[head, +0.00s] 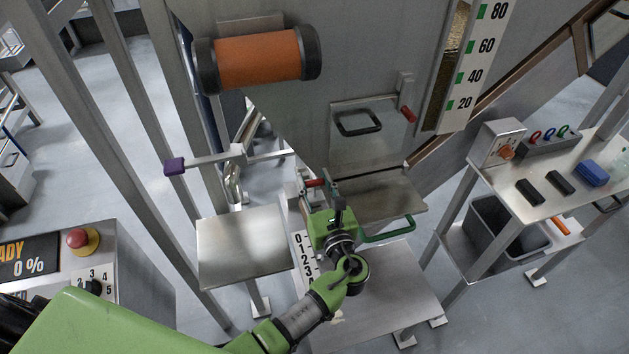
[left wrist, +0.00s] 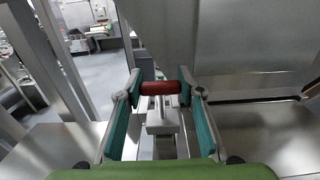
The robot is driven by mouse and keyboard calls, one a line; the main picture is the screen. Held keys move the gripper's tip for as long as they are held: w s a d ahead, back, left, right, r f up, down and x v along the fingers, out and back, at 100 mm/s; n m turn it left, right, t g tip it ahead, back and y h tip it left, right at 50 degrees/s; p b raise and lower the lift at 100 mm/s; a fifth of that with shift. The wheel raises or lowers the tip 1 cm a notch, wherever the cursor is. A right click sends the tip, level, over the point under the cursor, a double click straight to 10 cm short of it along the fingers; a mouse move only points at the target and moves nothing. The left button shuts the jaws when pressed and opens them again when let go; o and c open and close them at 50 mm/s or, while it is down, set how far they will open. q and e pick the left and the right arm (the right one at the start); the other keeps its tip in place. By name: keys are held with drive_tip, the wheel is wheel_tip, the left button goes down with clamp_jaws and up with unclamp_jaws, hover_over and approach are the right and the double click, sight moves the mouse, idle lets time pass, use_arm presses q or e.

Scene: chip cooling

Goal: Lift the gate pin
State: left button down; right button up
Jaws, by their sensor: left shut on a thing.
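My left gripper (head: 320,187) reaches in from the lower left to the front of the machine. Its two teal-lined fingers are shut on a short red grip (left wrist: 160,88), which lies crosswise between the fingertips in the left wrist view. The red grip also shows in the head view (head: 315,183), partly covered by the gripper. Below it in the left wrist view stands a grey metal bracket (left wrist: 161,118). I take the red grip to be the gate pin's handle; how far the pin sits in its bracket cannot be told. My right gripper is out of view.
A purple-tipped lever (head: 174,166) sticks out left above a flat metal plate (head: 243,250). A black handle (head: 358,122) and another red-tipped lever (head: 408,114) are on the machine front. A green handle (head: 390,234) is close right of my gripper. A side table (head: 536,203) stands right.

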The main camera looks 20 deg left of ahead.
use_arm(q)
drive_tip(key=shift+f, duration=0.15)
drive_tip(key=c, duration=1.4)
unclamp_jaws()
drive_tip(key=shift+o, duration=0.2)
drive_tip(key=v, duration=1.2)
